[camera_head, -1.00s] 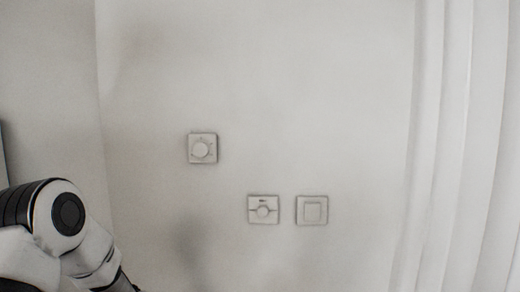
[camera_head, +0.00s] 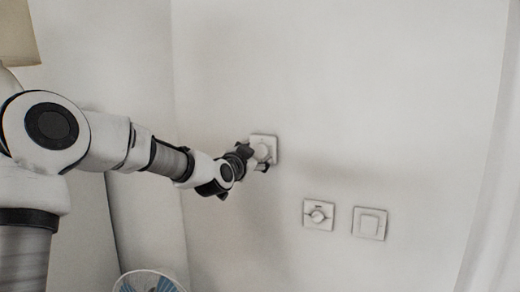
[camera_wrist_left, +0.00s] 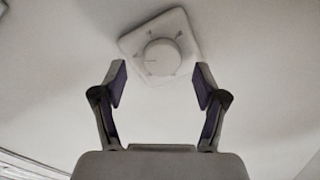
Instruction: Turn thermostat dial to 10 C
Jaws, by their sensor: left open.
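The thermostat is a white square plate with a round dial on the wall; its plate (camera_head: 270,140) shows in the head view, partly hidden by my gripper. In the left wrist view the dial (camera_wrist_left: 162,57) is whole, with small marks around it that are too blurred to read. My left gripper (camera_head: 262,158) is at the thermostat in the head view. In the left wrist view its two fingers (camera_wrist_left: 160,82) are open, spread wider than the dial, with the dial beyond the tips and nothing between them. I cannot tell whether a finger touches the plate. My right gripper is not in view.
Lower right on the wall are a second plate with a round knob (camera_head: 318,215) and a square switch (camera_head: 369,223). A white curtain (camera_head: 487,230) hangs at the right. A fan (camera_head: 148,282) shows at the bottom left and a lampshade (camera_head: 18,35) at the upper left.

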